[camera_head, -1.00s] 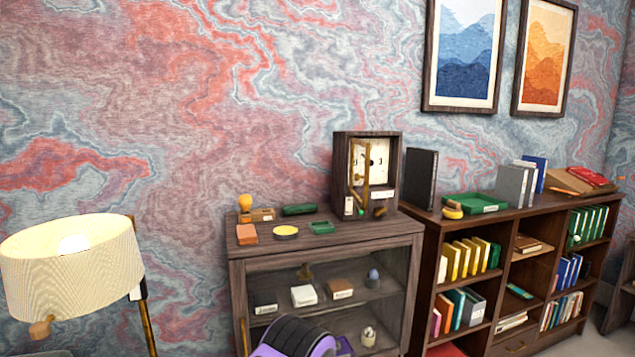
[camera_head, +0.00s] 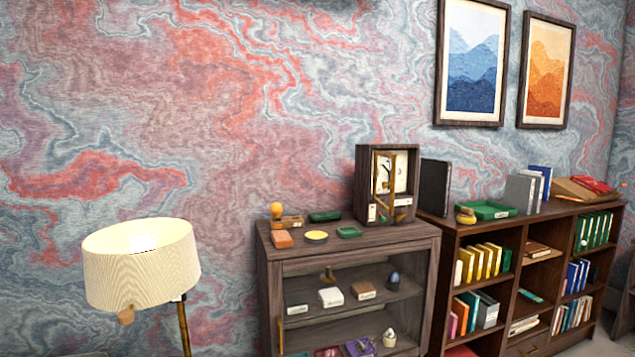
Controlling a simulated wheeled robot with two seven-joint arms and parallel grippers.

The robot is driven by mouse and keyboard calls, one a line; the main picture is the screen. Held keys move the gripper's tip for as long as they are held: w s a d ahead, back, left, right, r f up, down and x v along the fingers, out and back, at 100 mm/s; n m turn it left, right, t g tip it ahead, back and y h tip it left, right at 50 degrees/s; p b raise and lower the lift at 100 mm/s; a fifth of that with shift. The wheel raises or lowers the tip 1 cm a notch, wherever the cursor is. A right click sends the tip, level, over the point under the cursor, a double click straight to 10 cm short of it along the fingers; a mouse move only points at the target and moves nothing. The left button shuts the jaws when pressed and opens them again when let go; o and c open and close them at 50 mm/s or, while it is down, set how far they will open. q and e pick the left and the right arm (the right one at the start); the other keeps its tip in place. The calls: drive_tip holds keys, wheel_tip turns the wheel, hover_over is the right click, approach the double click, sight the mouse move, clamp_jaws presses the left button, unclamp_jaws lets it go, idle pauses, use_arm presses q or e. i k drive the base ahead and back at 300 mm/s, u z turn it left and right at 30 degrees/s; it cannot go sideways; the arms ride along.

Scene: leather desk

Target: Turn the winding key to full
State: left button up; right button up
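A dark wooden clock case (camera_head: 414,160) stands on top of the glass-fronted cabinet, at its right end. Its pale dial (camera_head: 402,172) is partly hidden by a narrow brass-framed door (camera_head: 383,186), which appears to stand open. Neither of my grippers shows in this view.
A bookshelf (camera_head: 447,226) adjoins on the right. A lamp (camera_head: 142,268) stands at left, apart from the cabinet.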

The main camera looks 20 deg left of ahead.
sight(400, 217)
drive_tip(key=u, duration=0.15)
drive_tip(key=i, duration=0.5)
drive_tip(key=k, duration=0.5)
drive_tip(key=z, duration=0.8)
drive_tip(key=i, duration=1.2)
drive_tip(key=u, duration=0.7)
